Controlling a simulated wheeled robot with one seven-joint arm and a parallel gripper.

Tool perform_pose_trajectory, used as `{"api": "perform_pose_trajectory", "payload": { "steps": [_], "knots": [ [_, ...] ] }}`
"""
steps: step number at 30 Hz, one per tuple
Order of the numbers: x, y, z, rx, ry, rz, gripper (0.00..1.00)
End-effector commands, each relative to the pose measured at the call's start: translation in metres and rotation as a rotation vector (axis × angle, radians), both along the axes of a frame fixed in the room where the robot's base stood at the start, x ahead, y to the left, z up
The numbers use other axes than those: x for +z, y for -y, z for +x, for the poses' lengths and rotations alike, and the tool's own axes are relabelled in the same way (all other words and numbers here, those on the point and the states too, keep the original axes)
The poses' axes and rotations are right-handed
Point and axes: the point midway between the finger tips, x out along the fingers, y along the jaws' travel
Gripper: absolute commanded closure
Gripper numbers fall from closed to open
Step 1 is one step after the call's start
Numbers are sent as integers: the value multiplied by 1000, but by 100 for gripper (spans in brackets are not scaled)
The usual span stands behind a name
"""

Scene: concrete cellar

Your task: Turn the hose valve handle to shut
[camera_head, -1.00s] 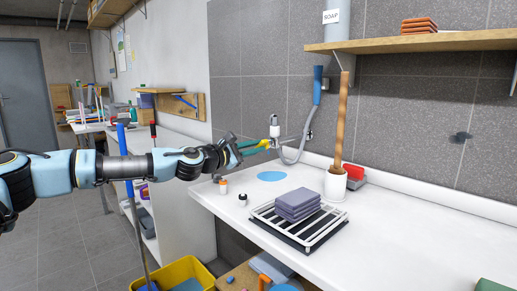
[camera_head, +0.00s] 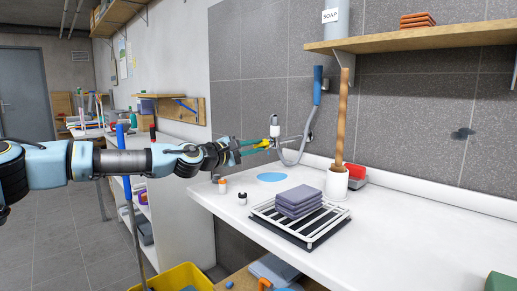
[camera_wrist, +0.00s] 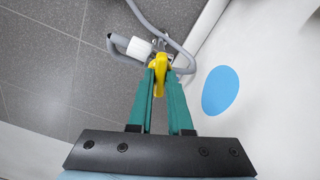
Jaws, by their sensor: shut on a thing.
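The yellow valve handle (camera_wrist: 160,73) sits between the green fingertips of my gripper (camera_wrist: 162,80) in the wrist view, and the fingers are shut on it. The handle belongs to a grey metal valve with a white cylinder (camera_wrist: 139,48) beside it. In the head view, my gripper (camera_head: 264,144) reaches from the left to the yellow handle (camera_head: 274,131) at the tiled wall, above the counter. A grey hose (camera_head: 291,161) curves from the valve up to a blue nozzle (camera_head: 317,85). The fingertips hide part of the handle.
Below the gripper, the white counter (camera_head: 420,225) holds two small bottles (camera_head: 222,185), a blue disc (camera_head: 272,177), and a white rack (camera_head: 268,208) with folded grey cloths (camera_head: 298,201). A white pot (camera_head: 336,185) with a wooden handle stands right of the hose. A shelf (camera_head: 430,42) is above.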

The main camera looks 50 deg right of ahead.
Motion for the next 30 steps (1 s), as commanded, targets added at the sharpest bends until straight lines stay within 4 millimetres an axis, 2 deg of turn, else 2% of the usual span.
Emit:
{"api": "perform_pose_trajectory", "payload": {
  "steps": [5, 21, 22, 30],
  "knots": [
    [-3, 0, 0, 0, 33, 0, 100],
    [-3, 0, 0, -1, 367, -19, 100],
    [-2, 0, 0, -1, 373, -19, 82],
    [-1, 0, 0, 0, 366, -20, 51]
  ]
}}
